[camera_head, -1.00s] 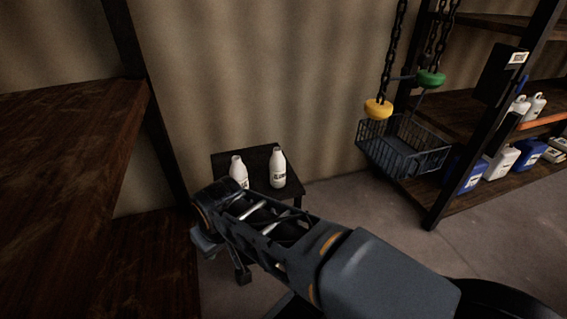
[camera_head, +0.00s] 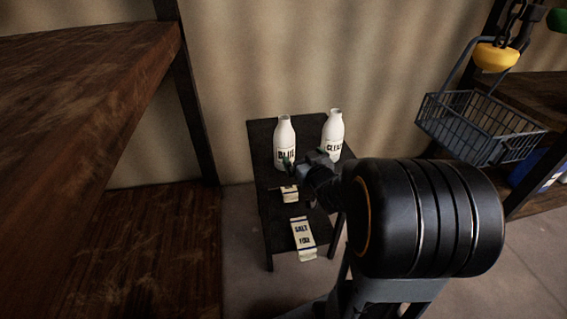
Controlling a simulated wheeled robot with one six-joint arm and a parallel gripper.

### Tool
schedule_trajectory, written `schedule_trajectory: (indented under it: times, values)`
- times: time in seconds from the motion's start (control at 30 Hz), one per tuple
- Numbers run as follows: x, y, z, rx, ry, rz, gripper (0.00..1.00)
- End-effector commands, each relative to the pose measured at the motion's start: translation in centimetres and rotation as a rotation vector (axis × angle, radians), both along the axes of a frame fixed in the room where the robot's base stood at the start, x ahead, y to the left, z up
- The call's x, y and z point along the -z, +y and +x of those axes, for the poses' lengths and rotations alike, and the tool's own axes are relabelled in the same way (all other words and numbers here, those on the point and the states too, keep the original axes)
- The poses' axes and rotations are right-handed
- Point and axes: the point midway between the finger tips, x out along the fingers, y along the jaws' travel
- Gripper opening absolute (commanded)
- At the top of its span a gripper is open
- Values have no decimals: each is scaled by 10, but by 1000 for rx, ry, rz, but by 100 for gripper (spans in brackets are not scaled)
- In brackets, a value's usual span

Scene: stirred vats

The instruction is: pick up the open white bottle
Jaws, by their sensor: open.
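Two white bottles stand upright on a small dark table. The left bottle (camera_head: 285,135) has a dark-lettered label, partly covered by a fingertip. The right bottle (camera_head: 333,130) has a label only partly legible. I cannot tell from here which bottle has no cap. My gripper (camera_head: 300,164) is open and empty, low in front of the bottles and close to the left one. Whether it touches that bottle is unclear. My arm hides the right part of the table.
The dark table (camera_head: 262,135) stands by the wall. A carton with printed lettering (camera_head: 303,238) and a smaller carton (camera_head: 289,194) are below and in front of the bottles. A wooden shelf (camera_head: 90,90) is at left. A wire basket (camera_head: 480,128) hangs at right near a yellow weight (camera_head: 495,56).

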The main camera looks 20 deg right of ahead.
Motion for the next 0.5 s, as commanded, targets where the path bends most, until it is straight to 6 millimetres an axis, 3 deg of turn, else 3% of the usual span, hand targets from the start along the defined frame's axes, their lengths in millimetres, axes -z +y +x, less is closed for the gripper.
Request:
schedule_trajectory:
  times: [0.03,0.27,0.5]
  values:
    - [17,-3,0,-15,-36,8,100]
    - [26,-2,5,-78,-157,37,100]
    - [26,0,44,-91,-175,42,100]
